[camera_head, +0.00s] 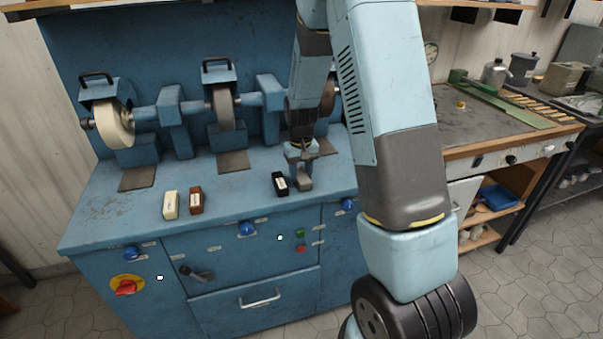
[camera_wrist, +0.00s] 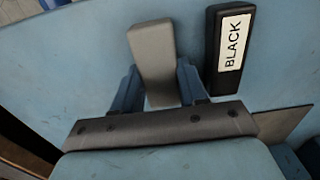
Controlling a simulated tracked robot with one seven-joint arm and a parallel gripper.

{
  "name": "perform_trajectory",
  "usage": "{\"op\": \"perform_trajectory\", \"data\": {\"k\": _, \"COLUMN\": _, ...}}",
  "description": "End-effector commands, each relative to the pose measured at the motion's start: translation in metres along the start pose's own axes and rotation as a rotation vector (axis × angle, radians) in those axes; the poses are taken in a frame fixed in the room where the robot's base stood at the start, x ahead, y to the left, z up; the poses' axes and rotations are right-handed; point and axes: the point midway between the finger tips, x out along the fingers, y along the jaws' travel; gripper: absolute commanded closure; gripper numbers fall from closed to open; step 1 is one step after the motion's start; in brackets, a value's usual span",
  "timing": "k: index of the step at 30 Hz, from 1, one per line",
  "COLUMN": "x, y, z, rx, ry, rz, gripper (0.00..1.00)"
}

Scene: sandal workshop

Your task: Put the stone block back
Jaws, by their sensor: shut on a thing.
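The grey stone block (camera_head: 304,184) is upright between the fingers of my gripper (camera_head: 301,164), over the front part of the blue bench top (camera_head: 238,188). In the wrist view the block (camera_wrist: 151,50) is pale grey, and the blue fingers of my gripper (camera_wrist: 159,86) press on its two sides. A black block (camera_head: 280,184) with a white label stands just left of it in the head view. In the wrist view this black block (camera_wrist: 230,50) reads "BLACK" and is apart from the stone block. I cannot tell whether the stone block touches the bench.
A cream block (camera_head: 170,205) and a brown block (camera_head: 196,201) stand farther left on the bench. Grinding wheels, one pale (camera_head: 114,126) and one grey (camera_head: 223,108), stand behind. Bare bench lies between the brown and black blocks. A worktable (camera_head: 475,125) is at right.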

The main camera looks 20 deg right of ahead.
Motion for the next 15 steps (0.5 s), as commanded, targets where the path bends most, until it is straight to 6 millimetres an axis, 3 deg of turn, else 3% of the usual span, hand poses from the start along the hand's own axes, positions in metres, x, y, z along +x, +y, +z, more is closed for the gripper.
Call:
{"op": "perform_trajectory", "data": {"k": 4, "x": 0.0024, "y": 0.0001, "z": 0.0, "rx": 0.0, "ry": 0.0, "rz": 0.0, "gripper": 0.88}}
{"op": "perform_trajectory", "data": {"k": 5, "x": 0.0024, "y": 0.0001, "z": 0.0, "rx": 0.0, "ry": 0.0, "rz": 0.0, "gripper": 0.56}}
{"op": "perform_trajectory", "data": {"k": 12, "x": 0.0021, "y": 0.0003, "z": 0.0001, "rx": 0.001, "ry": 0.0, "rz": 0.0, "gripper": 0.33}}
{"op": "perform_trajectory", "data": {"k": 15, "x": 0.0021, "y": 0.0005, "z": 0.0001, "rx": 0.001, "ry": 0.0, "rz": 0.0, "gripper": 0.32}}
